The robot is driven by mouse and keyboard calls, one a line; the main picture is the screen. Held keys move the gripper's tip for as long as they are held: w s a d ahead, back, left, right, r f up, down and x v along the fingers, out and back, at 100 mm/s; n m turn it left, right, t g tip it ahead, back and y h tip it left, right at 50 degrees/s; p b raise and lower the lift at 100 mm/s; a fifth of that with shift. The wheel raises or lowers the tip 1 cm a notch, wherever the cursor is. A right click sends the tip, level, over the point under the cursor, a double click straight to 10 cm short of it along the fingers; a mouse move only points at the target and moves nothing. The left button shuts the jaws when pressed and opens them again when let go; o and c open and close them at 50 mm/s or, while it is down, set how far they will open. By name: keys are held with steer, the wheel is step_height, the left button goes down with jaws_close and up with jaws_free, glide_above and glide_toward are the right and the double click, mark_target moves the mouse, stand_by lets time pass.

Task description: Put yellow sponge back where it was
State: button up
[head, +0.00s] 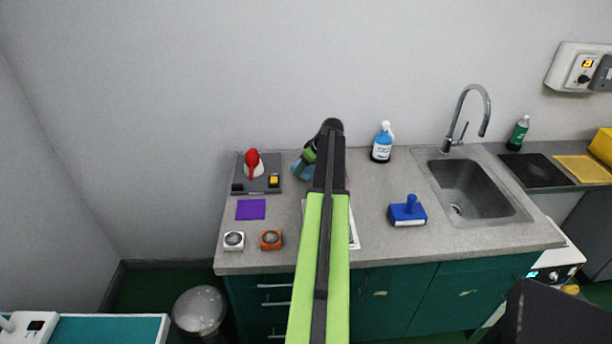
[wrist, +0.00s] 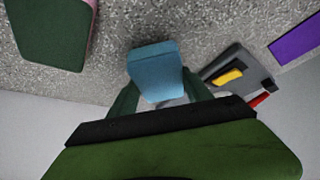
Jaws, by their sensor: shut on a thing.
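My gripper (wrist: 158,95) is shut on a light blue block (wrist: 155,68), held between its dark green fingers in the wrist view. In the head view the gripper (head: 304,164) is over the back of the counter, just right of the grey tray, with part of the blue block (head: 299,171) showing beside my arm. I cannot make out a yellow sponge for certain. A small yellow block (head: 274,180) sits on the grey tray (head: 245,184); it also shows in the wrist view (wrist: 228,76), apart from my gripper.
A red-and-white item (head: 253,164) stands on the tray. A purple square (head: 251,209) lies in front. A larger yellow object (head: 602,146) is far right. A dark green, pink-edged object (wrist: 48,30) is near my gripper.

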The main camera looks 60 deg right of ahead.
step_height(320, 180, down, 2)
steer(key=shift+f+b, duration=0.1)
steer(key=shift+b, duration=0.3)
steer(key=shift+r, duration=0.25)
steer(key=shift+f, duration=0.15)
steer(key=o, duration=1.2)
